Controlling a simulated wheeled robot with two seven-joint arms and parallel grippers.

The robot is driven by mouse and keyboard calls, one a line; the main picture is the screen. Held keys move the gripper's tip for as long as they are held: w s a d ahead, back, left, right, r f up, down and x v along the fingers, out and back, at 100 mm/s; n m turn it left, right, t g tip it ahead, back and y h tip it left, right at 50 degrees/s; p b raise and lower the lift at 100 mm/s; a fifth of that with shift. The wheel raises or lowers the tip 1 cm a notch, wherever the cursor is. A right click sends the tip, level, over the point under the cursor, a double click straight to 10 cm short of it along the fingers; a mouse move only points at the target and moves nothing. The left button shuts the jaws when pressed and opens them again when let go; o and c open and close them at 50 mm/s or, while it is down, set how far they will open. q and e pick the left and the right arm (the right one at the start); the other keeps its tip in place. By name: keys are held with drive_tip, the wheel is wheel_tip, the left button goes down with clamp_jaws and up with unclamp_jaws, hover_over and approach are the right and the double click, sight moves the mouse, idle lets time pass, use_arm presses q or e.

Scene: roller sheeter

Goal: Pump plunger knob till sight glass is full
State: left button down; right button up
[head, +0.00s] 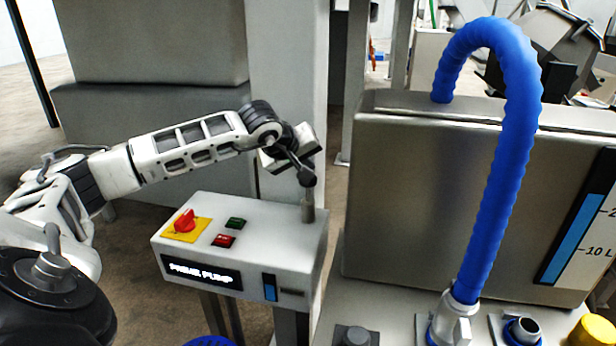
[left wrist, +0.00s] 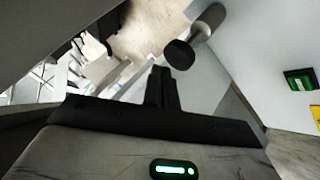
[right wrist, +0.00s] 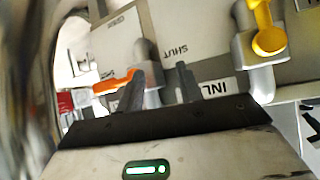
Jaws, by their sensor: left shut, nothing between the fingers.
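The prime pump box (head: 240,235) stands left of centre in the head view. Its plunger rises from the right end of the top as a grey rod (head: 308,207) with a black knob (head: 307,179). A small sight glass (head: 269,288) on the front shows blue; its exact level is too small to read. My left gripper (head: 299,163) is shut and empty, pointing down just above the knob; I cannot tell whether they touch. In the left wrist view the knob (left wrist: 180,54) is beyond the closed fingertips (left wrist: 161,72). My right gripper (right wrist: 158,80) shows open in its wrist view.
The box top has a red rotary switch (head: 185,221), a green button (head: 236,223) and a red button (head: 224,241). A large steel tank (head: 430,190) with a blue hose (head: 500,180) stands right. In the right wrist view are orange (right wrist: 115,82) and yellow (right wrist: 268,40) handles.

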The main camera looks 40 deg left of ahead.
use_arm(q)
drive_tip(key=shift+r+p, duration=0.35)
drive_tip(key=shift+r, duration=0.25)
wheel_tip(320, 180, up, 4)
drive_tip(key=p, duration=0.2)
drive_tip(key=shift+p, duration=0.4)
drive_tip(key=shift+f, duration=0.1)
